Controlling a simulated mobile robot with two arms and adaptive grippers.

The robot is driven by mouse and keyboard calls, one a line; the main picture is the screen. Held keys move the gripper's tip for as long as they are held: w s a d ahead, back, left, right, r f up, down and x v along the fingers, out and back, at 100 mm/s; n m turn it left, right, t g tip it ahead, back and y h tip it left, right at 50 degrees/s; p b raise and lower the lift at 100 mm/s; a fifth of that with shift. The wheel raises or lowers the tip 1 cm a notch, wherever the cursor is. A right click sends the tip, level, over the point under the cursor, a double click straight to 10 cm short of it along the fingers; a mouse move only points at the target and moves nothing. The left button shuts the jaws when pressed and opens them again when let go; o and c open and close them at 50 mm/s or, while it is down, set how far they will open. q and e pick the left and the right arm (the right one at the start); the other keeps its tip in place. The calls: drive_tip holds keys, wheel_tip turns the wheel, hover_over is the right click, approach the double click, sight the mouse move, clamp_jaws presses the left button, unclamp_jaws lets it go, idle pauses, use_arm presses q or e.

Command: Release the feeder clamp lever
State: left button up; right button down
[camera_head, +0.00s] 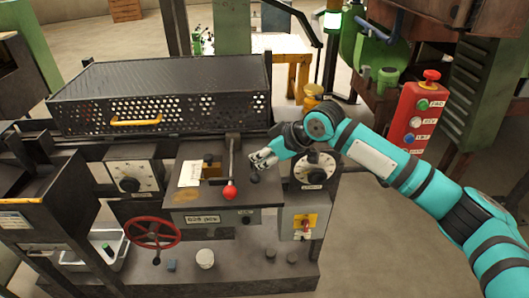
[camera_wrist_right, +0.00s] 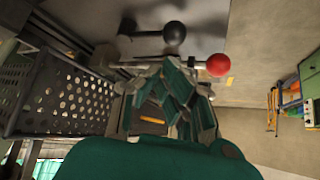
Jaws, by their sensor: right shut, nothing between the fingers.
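A lever with a red ball knob (camera_head: 229,191) stands on the dark control panel, its metal shaft running up toward the mesh cover. The red knob also shows in the right wrist view (camera_wrist_right: 219,65), just beyond the fingers. My right gripper (camera_head: 261,158) is shut and empty, a little right of the lever shaft and above the panel. Its fingers fill the middle of the right wrist view (camera_wrist_right: 180,85). A black ball knob (camera_wrist_right: 174,33) shows beyond the fingers there. I cannot tell whether the fingers touch the lever. My left gripper is out of view.
A perforated mesh cover (camera_head: 165,95) with a yellow handle lies behind the panel. A red handwheel (camera_head: 152,233) is at the front left. A dial box (camera_head: 315,168) stands right of the gripper, and a red button station (camera_head: 416,118) lies beyond my right arm.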

sight(254, 169)
drive_tip(key=p+x, duration=0.1)
drive_tip(key=x, duration=0.5)
idle(0.3)
